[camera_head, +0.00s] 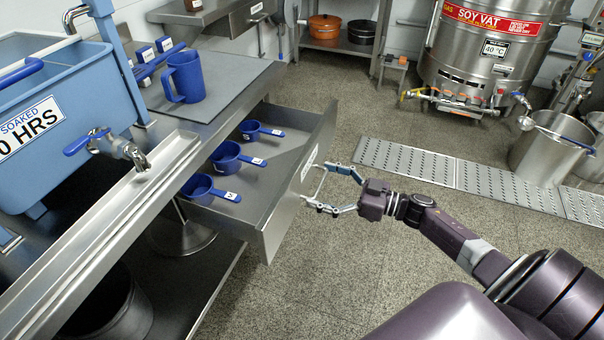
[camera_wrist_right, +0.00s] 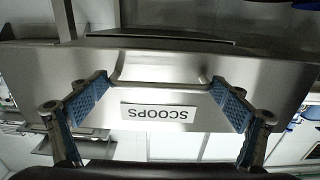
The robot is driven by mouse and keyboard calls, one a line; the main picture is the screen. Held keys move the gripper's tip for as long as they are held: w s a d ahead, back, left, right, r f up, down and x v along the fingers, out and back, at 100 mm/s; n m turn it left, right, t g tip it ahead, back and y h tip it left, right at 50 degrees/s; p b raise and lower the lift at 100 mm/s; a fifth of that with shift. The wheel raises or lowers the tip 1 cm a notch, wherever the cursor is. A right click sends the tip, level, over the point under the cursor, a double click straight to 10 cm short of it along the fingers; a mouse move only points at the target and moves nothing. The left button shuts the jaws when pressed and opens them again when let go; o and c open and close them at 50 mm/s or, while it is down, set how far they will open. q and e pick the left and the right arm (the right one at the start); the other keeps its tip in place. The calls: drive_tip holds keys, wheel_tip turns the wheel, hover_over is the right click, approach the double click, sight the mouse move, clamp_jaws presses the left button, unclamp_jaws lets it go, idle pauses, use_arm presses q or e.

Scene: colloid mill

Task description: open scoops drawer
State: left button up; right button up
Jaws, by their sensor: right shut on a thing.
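The steel scoops drawer (camera_head: 290,208) is pulled well out from under the counter. Three blue scoops (camera_head: 228,155) of different sizes lie in a row inside it. My right gripper (camera_head: 318,184) is at the drawer's front, shut on its handle (camera_wrist_right: 160,84). In the right wrist view its two blue-padded fingers sit at the two ends of the handle bar, wide apart. The label "SCOOPS" (camera_wrist_right: 160,112) shows upside down there, between the fingers. My left gripper is in neither view.
A blue mug (camera_head: 184,77) stands on the counter above the drawer. A blue tank (camera_head: 65,105) with a tap is at the left. A soy vat (camera_head: 487,50) and a steel pot (camera_head: 550,150) are at the back right. The floor (camera_head: 340,265) beside the drawer is clear.

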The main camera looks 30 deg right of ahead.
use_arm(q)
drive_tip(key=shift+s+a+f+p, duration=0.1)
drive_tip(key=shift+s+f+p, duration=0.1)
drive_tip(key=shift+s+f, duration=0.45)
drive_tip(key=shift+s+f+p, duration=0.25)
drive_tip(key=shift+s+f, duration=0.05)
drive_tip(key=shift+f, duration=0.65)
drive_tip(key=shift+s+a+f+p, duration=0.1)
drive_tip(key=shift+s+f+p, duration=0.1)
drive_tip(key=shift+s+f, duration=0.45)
use_arm(e)
drive_tip(key=v, duration=0.6)
drive_tip(key=shift+d, duration=0.2)
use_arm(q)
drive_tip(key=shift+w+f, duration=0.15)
use_arm(e)
drive_tip(key=shift+r, duration=0.1)
drive_tip(key=o, duration=1.4)
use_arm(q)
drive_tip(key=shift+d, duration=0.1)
use_arm(e)
drive_tip(key=shift+s, duration=0.1)
drive_tip(key=v, duration=1.2)
